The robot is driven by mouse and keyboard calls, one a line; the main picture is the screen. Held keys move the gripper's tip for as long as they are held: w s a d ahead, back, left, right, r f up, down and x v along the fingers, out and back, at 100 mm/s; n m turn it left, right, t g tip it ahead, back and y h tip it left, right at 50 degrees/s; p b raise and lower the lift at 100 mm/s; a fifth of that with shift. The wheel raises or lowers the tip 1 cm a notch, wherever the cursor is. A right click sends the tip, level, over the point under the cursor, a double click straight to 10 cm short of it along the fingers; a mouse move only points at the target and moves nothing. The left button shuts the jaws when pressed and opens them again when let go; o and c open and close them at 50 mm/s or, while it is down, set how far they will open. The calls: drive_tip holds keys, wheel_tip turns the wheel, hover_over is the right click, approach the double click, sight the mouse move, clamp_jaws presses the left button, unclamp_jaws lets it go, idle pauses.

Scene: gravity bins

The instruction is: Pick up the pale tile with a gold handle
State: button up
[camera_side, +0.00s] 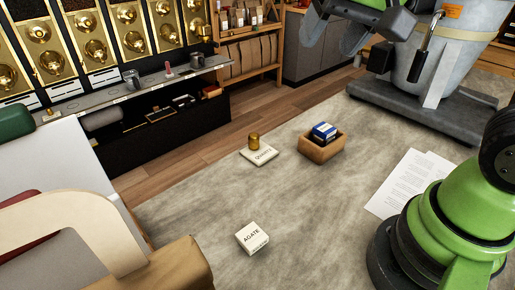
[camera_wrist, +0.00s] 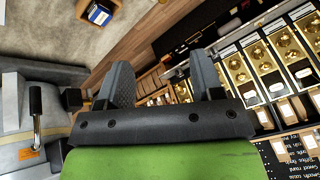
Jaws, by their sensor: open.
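The pale tile (camera_side: 259,156) marked "QUARTZ" lies flat on the grey worktop in the side view, with an upright gold knob handle (camera_side: 254,141) on it. My gripper (camera_side: 345,30) is high at the top of the side view, right of the tile and well apart from it, partly cut off by the frame. In the wrist view my gripper (camera_wrist: 165,82) has its two dark fingers spread with nothing between them. The tile is not visible in the wrist view.
A small wooden box (camera_side: 321,148) holding a blue package (camera_side: 324,131) stands right of the tile. A white "AGATE" block (camera_side: 252,237) lies nearer the front. Paper sheets (camera_side: 412,182) lie at right. A grey machine (camera_side: 425,70) stands behind. The worktop between tile and block is clear.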

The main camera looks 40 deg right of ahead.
drive_tip(key=w+f+m+g+h, duration=0.2)
drive_tip(key=w+f, duration=0.7)
drive_tip(key=w, duration=0.3)
drive_tip(key=h, duration=0.1)
hover_over(254, 135)
drive_tip(key=a, duration=0.1)
drive_tip(key=shift+m, duration=0.4)
drive_tip(key=f, duration=1.3)
drive_tip(key=shift+s+a+f, duration=0.1)
drive_tip(key=shift+s+f, duration=0.1)
drive_tip(key=shift+s, duration=0.05)
drive_tip(key=shift+s+x, duration=0.15)
drive_tip(key=shift+x, duration=0.9)
drive_tip(key=shift+s+x, duration=0.2)
drive_tip(key=shift+x, duration=0.8)
drive_tip(key=shift+s+x, duration=0.15)
drive_tip(key=shift+x, duration=0.9)
drive_tip(key=shift+a+f, duration=0.1)
drive_tip(key=shift+f, duration=0.1)
drive_tip(key=shift+c, duration=0.2)
clamp_jaws()
